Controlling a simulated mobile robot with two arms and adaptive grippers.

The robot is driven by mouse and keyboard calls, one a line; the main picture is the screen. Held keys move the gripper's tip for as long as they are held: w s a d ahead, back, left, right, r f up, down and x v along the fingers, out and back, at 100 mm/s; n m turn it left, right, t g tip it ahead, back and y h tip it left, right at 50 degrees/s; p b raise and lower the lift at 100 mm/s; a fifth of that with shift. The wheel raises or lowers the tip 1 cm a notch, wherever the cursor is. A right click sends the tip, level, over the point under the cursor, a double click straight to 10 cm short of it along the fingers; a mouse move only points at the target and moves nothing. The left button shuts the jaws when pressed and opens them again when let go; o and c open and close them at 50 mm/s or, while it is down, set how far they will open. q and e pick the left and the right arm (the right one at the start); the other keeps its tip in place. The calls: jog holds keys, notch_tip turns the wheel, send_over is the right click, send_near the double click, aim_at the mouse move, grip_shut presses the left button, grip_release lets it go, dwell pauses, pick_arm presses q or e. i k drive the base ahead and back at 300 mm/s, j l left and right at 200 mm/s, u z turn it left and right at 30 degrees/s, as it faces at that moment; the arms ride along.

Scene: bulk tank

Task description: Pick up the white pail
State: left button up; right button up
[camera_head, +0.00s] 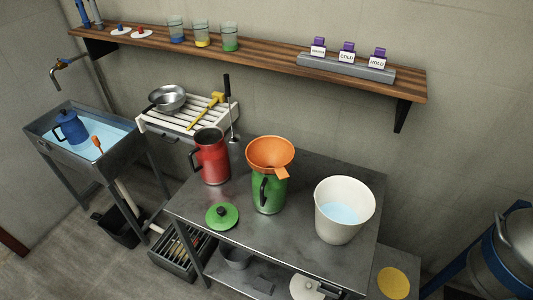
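The white pail (335,224) stands upright on the right part of a grey metal table (300,250). It is open at the top and holds light blue liquid. No handle can be made out on it. Neither of my grippers shows in the head view.
Left of the pail stand a green jug (268,198) with an orange funnel (270,152) on it, a red jug (211,160) and a green lid (222,216). A wooden shelf (260,50) runs along the wall above. A sink (50,150) is at left. Blue-framed equipment (485,255) stands at right.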

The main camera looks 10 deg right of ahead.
aim_at(344, 204)
jog(key=z, duration=1.05)
